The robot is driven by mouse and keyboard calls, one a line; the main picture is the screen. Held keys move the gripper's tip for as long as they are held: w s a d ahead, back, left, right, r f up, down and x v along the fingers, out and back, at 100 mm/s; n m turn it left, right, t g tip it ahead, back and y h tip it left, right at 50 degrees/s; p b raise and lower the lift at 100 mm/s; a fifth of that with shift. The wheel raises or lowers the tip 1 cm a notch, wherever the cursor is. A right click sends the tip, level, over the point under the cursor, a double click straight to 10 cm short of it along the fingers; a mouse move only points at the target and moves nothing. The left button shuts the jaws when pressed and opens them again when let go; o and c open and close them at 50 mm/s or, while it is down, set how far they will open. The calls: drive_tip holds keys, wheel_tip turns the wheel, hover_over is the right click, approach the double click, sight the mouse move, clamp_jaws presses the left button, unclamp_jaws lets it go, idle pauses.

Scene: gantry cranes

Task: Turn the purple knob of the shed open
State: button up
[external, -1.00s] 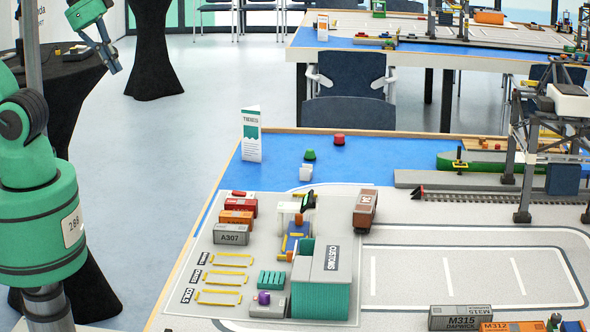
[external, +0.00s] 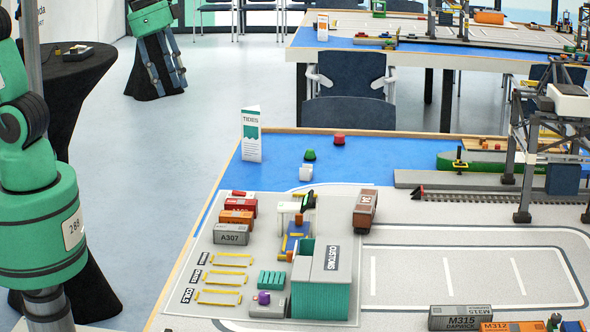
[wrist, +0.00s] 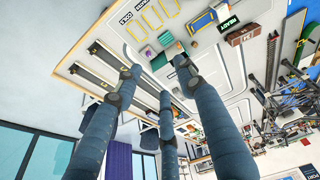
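The purple knob (external: 264,298) sits on a low grey block at the left side of the shed. The shed (external: 332,268) has a grey roof marked CUSTOMS and teal ribbed walls. It stands near the front of the table's grey port board. My gripper (external: 167,84) is at the upper left of the external view, far from the knob and off the table. Its fingers hang downward. In the wrist view, the gripper (wrist: 159,76) has its three fingers spread, with nothing between them.
Red, orange and grey containers (external: 231,234) stand behind the knob. A brown wagon (external: 365,209) is behind the shed, and a tall gantry crane (external: 530,150) stands at the right. A white TIDES card (external: 251,134) stands at the far left corner. A black round table (external: 75,85) is at the left.

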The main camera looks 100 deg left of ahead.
drive_tip(key=w+d+f+n+g, duration=0.1)
drive_tip(key=w+d+f, duration=0.2)
drive_tip(key=w+f, duration=0.35)
drive_tip(key=w+d+f+g, duration=0.1)
drive_tip(key=w+d+f, duration=0.2)
drive_tip(key=w+f, duration=0.3)
drive_tip(key=n+g+b, duration=0.1)
drive_tip(key=g+b, duration=0.1)
hover_over(264, 293)
wheel_tip(264, 293, down, 19)
drive_tip(key=shift+f, duration=0.2)
drive_tip(key=shift+f, duration=0.1)
wheel_tip(264, 293, down, 14)
drive_tip(key=shift+r+b, duration=0.2)
drive_tip(key=shift+b, duration=0.85)
clamp_jaws()
